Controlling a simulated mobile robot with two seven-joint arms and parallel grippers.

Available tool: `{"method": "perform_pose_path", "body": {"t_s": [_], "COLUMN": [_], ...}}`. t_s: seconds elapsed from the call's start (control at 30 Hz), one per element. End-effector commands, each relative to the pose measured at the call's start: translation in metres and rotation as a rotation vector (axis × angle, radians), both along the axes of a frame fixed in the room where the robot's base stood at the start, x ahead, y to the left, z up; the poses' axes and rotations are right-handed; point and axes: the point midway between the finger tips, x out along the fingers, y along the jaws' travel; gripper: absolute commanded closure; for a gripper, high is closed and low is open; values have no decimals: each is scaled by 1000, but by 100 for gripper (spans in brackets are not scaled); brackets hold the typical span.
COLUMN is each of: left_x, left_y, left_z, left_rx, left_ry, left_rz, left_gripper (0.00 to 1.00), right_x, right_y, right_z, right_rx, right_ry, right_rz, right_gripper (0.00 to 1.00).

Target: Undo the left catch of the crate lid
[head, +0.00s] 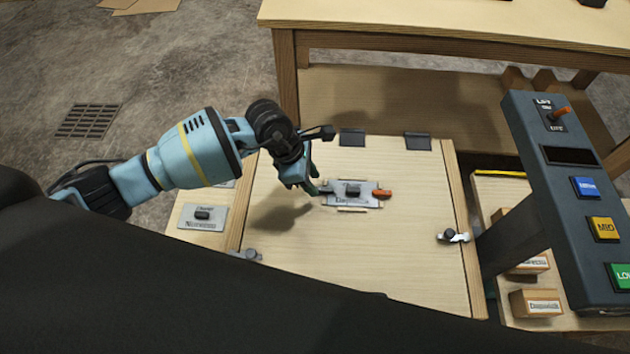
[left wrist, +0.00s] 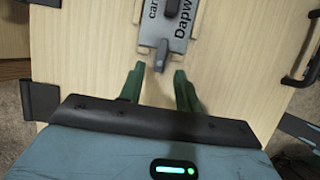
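The crate lid (head: 300,240) is a pale wooden panel, lying closed. Its left catch (head: 250,254) is a small grey metal piece at the lid's left edge, close to the dark shape in the foreground. The right catch (head: 452,236) is a pale metal piece on the right edge. My left gripper (head: 314,188) is above the lid, at the left end of the metal plate (head: 345,190), well away from the left catch. In the left wrist view its green fingers (left wrist: 157,82) are apart with nothing between them. My right gripper is not in view.
The metal plate carries a dark knob and an orange tab (head: 383,194). A console (head: 570,200) with buttons rises on the right. A labelled plate (head: 203,217) lies left of the lid. A wooden table (head: 440,25) stands behind. A black handle (left wrist: 303,65) shows in the left wrist view.

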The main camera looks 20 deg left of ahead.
Motion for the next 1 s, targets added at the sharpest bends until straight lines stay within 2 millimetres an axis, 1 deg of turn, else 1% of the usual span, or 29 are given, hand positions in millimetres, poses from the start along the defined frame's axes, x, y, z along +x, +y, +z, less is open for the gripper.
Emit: {"method": "perform_pose_path", "body": {"t_s": [0.03,0.2,0.5,0.57,0.77,1.0], "left_x": [0,2,2,2,2,2], "left_y": [-3,-7,-8,-8,-8,-8], "left_z": [-6,-17,-19,-19,-19,-19], "left_rx": [-1,0,-1,-1,-1,0], "left_ry": [2,1,-1,-1,-1,0], "left_rz": [0,0,-1,-1,-1,-5], "left_gripper": [66,66,66,73,99,100], "right_x": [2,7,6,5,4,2], "right_y": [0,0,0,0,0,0], "right_z": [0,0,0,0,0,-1], "right_rx": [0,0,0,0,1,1], "right_ry": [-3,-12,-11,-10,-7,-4], "right_rz": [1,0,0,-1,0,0], "right_gripper": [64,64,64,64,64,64]}}
